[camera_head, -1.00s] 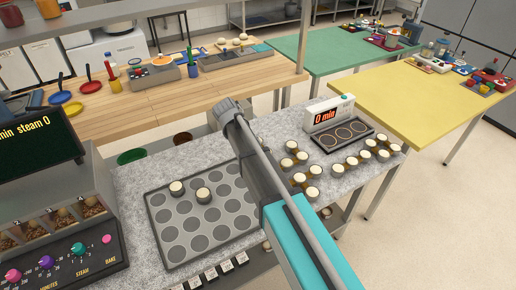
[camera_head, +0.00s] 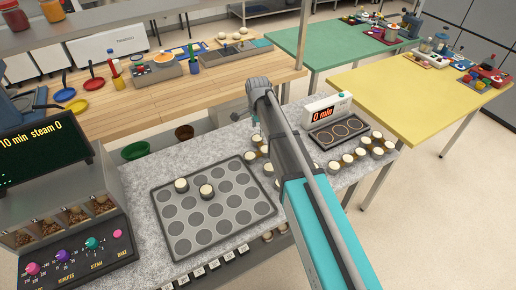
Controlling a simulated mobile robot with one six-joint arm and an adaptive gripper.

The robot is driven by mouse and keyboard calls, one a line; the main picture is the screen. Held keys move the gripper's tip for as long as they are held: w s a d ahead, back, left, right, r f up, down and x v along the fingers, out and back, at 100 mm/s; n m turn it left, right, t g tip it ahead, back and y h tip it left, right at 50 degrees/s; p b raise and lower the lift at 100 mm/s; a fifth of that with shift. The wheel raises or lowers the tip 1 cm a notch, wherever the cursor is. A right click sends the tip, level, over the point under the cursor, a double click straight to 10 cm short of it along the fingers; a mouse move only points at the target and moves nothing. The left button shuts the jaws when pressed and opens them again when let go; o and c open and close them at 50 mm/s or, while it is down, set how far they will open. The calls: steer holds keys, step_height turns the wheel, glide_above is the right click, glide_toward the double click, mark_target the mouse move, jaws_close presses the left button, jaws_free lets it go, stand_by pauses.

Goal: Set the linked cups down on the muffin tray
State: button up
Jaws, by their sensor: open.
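The muffin tray (camera_head: 163,228) is a dark grey tray with rows of round wells, on the speckled counter left of my arm. Linked cups (camera_head: 348,160) with cream tops and brown links stand on the counter right of my arm. More cups (camera_head: 255,140) show just left of the arm, by the tray's back right corner. My arm crosses the middle of the picture and hides part of the counter and some cups.
A timer (camera_head: 322,112) reading 0 min and a dark plate with three rings (camera_head: 337,132) stand at the counter's back right. An oven control panel (camera_head: 75,255) is at left. Wooden (camera_head: 150,100), green (camera_head: 318,50) and yellow (camera_head: 410,95) tables stand beyond.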

mark_target(258, 153)
steer(key=shift+f, duration=0.15)
step_height(258, 153, down, 8)
steer(key=b, duration=0.8)
steer(key=shift+f+b, duration=0.2)
steer(key=shift+b, duration=0.15)
stand_by(0.5)
steer(key=f+b, duration=0.1)
steer(key=s+f+b, duration=0.1)
steer(key=f+b, duration=0.1)
steer(key=shift+f, duration=0.15)
steer(key=shift+w+f+b, duration=0.1)
steer(key=shift+f+b, duration=0.85)
steer(key=shift+b, duration=0.15)
jaws_close()
